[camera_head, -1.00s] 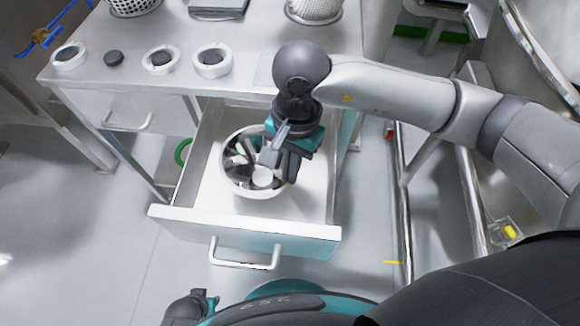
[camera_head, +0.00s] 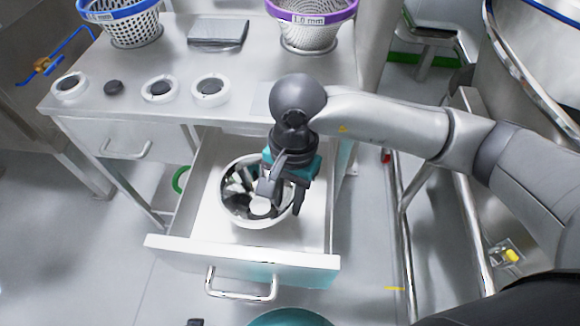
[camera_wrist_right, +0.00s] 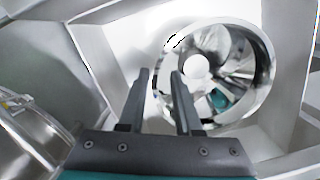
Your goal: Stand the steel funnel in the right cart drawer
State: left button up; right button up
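The steel funnel (camera_head: 226,211) stands wide mouth up inside the open right cart drawer (camera_head: 315,222). It also shows in the right wrist view (camera_wrist_right: 262,84), its shiny inside reflecting the surroundings. My right gripper (camera_head: 284,193) is at the funnel's right side, pointing down. Its fingers are apart, one over the funnel's mouth and one outside the rim. In the right wrist view the gripper (camera_wrist_right: 160,75) shows a clear gap between the fingers, with the near rim around that gap. Whether a finger touches the rim cannot be told. My left gripper is out of view.
The left drawer (camera_head: 122,140) is shut. The cart top (camera_head: 180,62) holds a blue-rimmed basket (camera_head: 135,30), a purple-rimmed basket (camera_head: 312,32), a flat steel block (camera_head: 218,34), white rings and a dark puck (camera_head: 113,87). Steel rails (camera_head: 400,225) stand right of the cart.

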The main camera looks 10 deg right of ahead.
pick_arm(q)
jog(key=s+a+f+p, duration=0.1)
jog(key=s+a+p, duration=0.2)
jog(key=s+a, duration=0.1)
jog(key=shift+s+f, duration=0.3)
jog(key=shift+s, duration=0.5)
pick_arm(e)
notch_tip(320, 180, up, 12)
jog(key=w, duration=0.1)
jog(key=shift+d, duration=0.45)
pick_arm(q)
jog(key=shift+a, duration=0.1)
pick_arm(e)
jog(key=shift+a, duration=0.1)
